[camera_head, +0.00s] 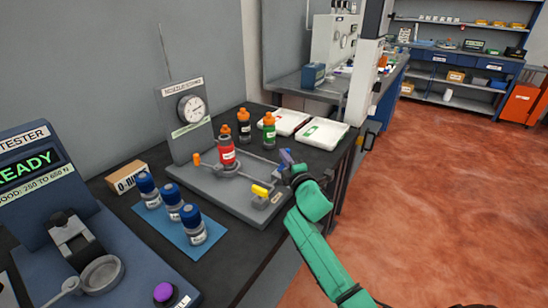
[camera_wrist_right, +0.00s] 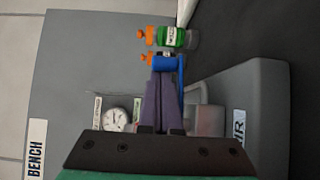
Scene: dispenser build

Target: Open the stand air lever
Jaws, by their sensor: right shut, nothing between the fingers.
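The grey test stand (camera_head: 222,190) sits on the dark bench, with a round gauge (camera_head: 191,109) on its upright plate. In the right wrist view, a blue lever handle on a thin blue arm (camera_wrist_right: 182,85) shows at the fingertips, near a label ending in "IR" (camera_wrist_right: 238,130). My right gripper (camera_head: 286,157) is shut and empty over the stand's right end; it also shows in the right wrist view (camera_wrist_right: 160,85). Its purple fingers partly hide the lever, and I cannot tell whether they touch it. My left gripper is out of view.
A red bottle (camera_head: 227,152) stands on the stand and a yellow handle (camera_head: 261,190) is at its front. Orange-capped bottles (camera_head: 269,131) and white trays (camera_head: 325,133) are behind. Blue-capped bottles (camera_head: 191,224) and the tester (camera_head: 30,180) are left. Open floor lies right.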

